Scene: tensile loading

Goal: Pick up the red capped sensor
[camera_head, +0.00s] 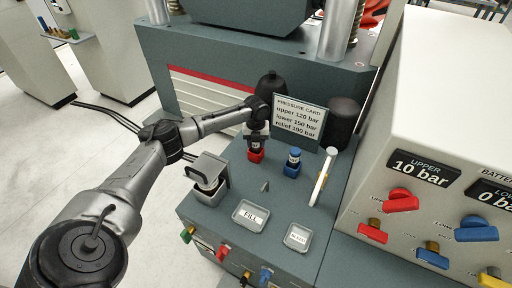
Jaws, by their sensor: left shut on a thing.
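The red capped sensor (256,155) stands on the grey bench top, its red lower part showing below my left gripper. My left gripper (257,142) points down over it and is shut on its upper part, which the fingers mostly hide. I cannot tell whether the sensor is lifted off the bench. My right gripper is not in view.
A blue sensor (293,163) stands just right of the red one. A pressure card (299,117) stands behind them. A white-handled tool (323,177), a FILL tray (251,215), a second tray (298,237) and a metal clamp (208,174) are on the bench. A control box (440,110) stands right.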

